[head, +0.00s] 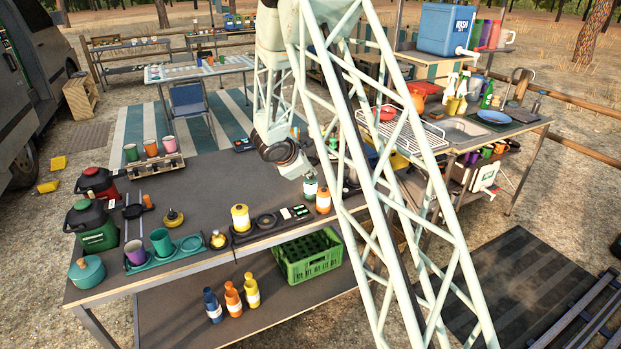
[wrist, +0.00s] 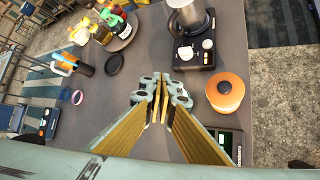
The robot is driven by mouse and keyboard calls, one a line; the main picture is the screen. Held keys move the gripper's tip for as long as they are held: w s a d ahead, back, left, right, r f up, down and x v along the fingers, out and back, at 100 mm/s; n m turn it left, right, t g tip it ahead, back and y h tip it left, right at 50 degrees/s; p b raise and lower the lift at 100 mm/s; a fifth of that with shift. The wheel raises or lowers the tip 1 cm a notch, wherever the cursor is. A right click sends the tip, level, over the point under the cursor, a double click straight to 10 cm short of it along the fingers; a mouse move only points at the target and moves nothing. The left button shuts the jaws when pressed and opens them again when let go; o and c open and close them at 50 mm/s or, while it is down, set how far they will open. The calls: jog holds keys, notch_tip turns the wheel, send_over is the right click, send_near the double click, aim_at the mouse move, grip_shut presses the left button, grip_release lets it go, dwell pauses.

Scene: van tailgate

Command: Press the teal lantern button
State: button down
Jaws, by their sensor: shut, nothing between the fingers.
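In the head view a small lantern with a white body and teal-green ends (head: 310,187) stands near the right end of the dark table (head: 195,185). An orange and white lantern (head: 323,201) stands beside it. My gripper (head: 307,177) points down at the top of the teal lantern; I cannot tell whether it touches. In the wrist view my gripper (wrist: 160,82) is shut and empty. The teal lantern is not clearly visible there, and its button cannot be made out. A round orange-topped thing (wrist: 228,92) sits right of my fingers.
In the wrist view a metal pot on a black base (wrist: 188,45) stands beyond the fingers, and a round tray with bottles (wrist: 112,38) stands upper left. A yellow and white lantern (head: 240,217) stands left on the table in the head view. The tabletop's middle is mostly clear.

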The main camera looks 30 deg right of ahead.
aim_at(311, 179)
jog(key=shift+r, duration=0.8)
jog(key=shift+r, duration=0.1)
jog(key=shift+r+p, duration=1.35)
jog(key=shift+r, duration=1.05)
